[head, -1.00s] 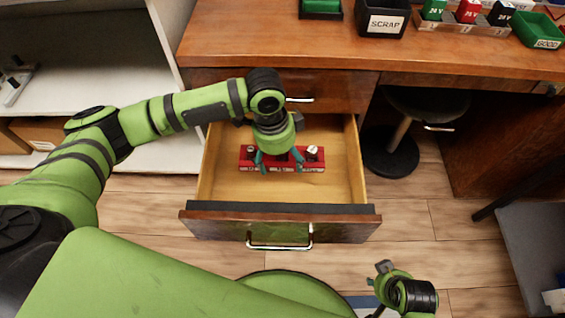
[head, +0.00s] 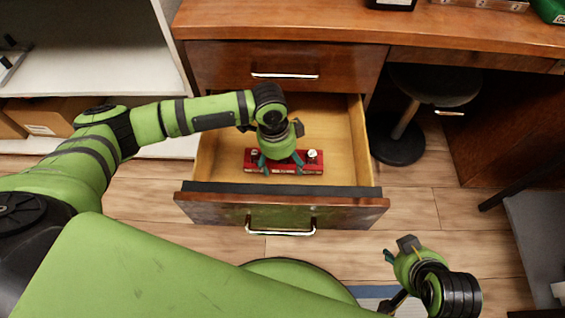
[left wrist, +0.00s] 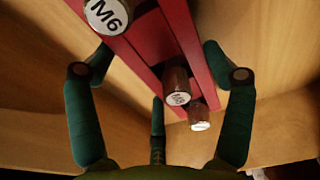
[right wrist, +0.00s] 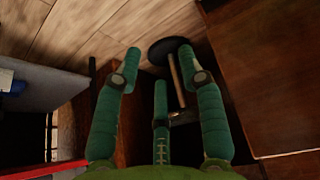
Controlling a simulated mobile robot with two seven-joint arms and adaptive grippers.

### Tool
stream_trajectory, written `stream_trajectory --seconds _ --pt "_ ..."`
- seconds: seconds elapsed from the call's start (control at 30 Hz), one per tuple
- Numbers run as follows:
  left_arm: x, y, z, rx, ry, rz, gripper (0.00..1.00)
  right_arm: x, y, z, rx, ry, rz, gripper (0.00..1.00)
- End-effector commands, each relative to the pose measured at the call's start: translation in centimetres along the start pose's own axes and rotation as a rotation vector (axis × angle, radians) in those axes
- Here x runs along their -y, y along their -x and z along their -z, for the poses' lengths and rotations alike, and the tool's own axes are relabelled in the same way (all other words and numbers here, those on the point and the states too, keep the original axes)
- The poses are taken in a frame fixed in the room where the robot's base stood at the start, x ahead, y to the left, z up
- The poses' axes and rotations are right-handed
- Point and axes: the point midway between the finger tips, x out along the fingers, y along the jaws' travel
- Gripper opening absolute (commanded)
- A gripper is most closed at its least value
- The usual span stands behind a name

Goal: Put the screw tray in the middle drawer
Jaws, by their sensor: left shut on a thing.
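The red screw tray (head: 314,168) is inside the open drawer (head: 350,150), which is below a closed top drawer. Several small round containers stand in the tray, one marked M6 in the left wrist view (left wrist: 106,14). My left gripper (head: 282,166) is shut on the tray from above, with its fingers on either side of it in the left wrist view. The tray is low in the drawer; I cannot tell whether it touches the floor. My right gripper (head: 400,252) is open and empty, outside the drawer to the front right.
The closed top drawer (head: 235,62) is under the wooden desktop (head: 290,22). A round stool (head: 435,85) stands right of the drawers. A white shelf unit (head: 100,75) is at the left, and a grey surface (head: 540,235) is at the right.

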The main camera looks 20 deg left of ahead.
Motion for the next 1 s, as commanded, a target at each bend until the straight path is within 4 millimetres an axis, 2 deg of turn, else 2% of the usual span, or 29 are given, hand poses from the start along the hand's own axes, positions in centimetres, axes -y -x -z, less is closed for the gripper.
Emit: stream_trajectory --seconds 0.17,0.57,0.6,0.63,1.0 --pt "0.1 -0.8 0.0 -0.002 -0.001 0.002 0.39 0.3 0.0 1.9 -0.088 0.008 0.002 0.4" --pt "0.1 -1.1 -0.1 -0.002 0.0 0.002 0.39 0.2 0.1 1.7 -0.079 0.007 0.002 0.4" --pt "0.0 -1.2 -0.1 0.0 0.001 0.001 0.98 0.2 0.1 1.7 -0.077 0.007 0.001 0.4" --pt "0.0 -1.2 -0.1 0.0 0.001 0.001 1.0 0.2 0.1 1.7 -0.077 0.007 0.001 0.4" --pt "0.0 -1.1 -0.1 0.0 0.0 0.001 1.0 0.2 0.0 1.7 -0.078 0.007 0.002 0.4"
